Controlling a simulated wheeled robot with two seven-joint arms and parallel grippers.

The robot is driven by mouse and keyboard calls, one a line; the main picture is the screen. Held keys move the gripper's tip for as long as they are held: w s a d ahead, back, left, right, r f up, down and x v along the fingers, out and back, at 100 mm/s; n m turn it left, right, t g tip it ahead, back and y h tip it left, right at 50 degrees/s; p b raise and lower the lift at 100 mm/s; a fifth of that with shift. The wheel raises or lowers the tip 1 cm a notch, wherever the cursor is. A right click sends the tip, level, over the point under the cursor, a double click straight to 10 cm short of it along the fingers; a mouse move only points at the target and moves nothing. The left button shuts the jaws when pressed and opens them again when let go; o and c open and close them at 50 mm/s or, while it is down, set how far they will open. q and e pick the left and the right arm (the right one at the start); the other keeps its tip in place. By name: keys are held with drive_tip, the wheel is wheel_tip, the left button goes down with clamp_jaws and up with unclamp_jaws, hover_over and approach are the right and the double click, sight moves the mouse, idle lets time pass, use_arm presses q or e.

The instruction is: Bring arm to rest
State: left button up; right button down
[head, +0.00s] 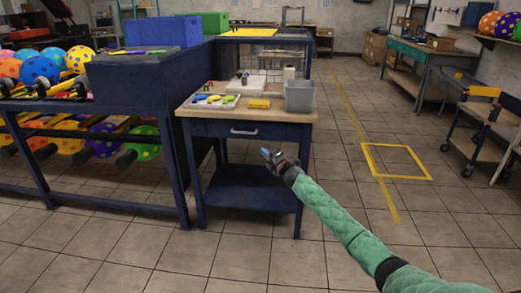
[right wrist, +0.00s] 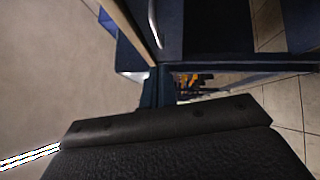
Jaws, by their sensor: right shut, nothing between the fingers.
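My right arm, in a green sleeve (head: 335,217), reaches in from the lower right of the head view. Its gripper (head: 268,155) is shut and empty, in front of the small blue workbench, below the wooden top (head: 225,112). It touches nothing that I can make out. The right wrist view shows a dark part of my own arm across the bottom, with the blue bench (right wrist: 215,22) and its drawer handle (right wrist: 152,18) above. My left arm is not in view.
On the bench are a tray (head: 212,105) with coloured pieces, a yellow block (head: 259,104) and a grey bin (head: 299,96). A rack of patterned balloons (head: 40,70) stands left. A workbench (head: 425,56) and a cart (head: 490,115) stand right. The tiled floor between is clear.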

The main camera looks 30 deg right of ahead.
drive_tip(key=shift+v, duration=0.9)
